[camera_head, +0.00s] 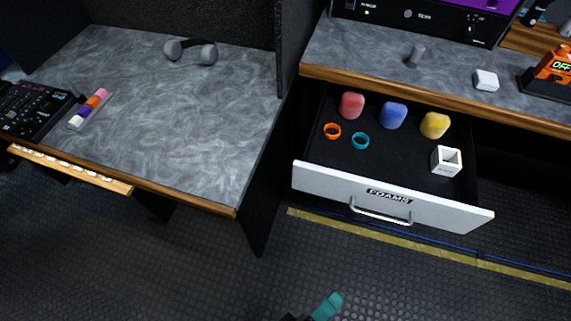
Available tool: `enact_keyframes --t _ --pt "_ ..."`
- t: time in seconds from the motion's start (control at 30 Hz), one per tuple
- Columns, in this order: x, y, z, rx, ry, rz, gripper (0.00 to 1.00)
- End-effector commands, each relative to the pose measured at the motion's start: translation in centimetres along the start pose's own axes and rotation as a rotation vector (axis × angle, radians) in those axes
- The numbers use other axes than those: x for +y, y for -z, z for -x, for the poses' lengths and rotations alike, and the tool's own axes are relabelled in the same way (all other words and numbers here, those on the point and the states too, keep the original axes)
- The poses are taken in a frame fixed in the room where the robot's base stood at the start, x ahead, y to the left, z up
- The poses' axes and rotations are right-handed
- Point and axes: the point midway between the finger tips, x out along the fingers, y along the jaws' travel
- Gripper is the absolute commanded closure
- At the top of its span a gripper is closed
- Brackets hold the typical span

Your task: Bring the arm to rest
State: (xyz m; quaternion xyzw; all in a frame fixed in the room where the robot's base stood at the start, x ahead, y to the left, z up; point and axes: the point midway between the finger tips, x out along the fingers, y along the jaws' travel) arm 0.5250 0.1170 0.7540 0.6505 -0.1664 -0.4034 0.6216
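Part of my gripper (326,307), teal with a black piece beside it, shows at the bottom edge of the head view. It is over the dark floor, in front of the open drawer and apart from it. The rest of my gripper and arm is cut off by the frame. I cannot tell whether it is open or shut, and I see nothing held in it.
The open FOAMS drawer (328,184) juts out with red (352,105), blue (394,115) and yellow (435,125) foams, orange and teal rings and a white hollow cube (446,160). Desks stand left (190,120) and right (385,48). The floor (400,270) in front is clear.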

Motion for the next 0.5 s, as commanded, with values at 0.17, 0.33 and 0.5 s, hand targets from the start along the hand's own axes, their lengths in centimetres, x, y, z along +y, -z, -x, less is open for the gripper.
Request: enact_keyframes --t 0.17,0.33,0.5 --pt "0.0 -1.3 -3.2 -0.106 0.137 -0.026 0.63" --pt "-0.2 -3.3 -6.7 -0.223 0.319 -0.081 0.63" --pt "-0.5 -6.6 -10.6 -0.352 0.585 -0.211 0.63"
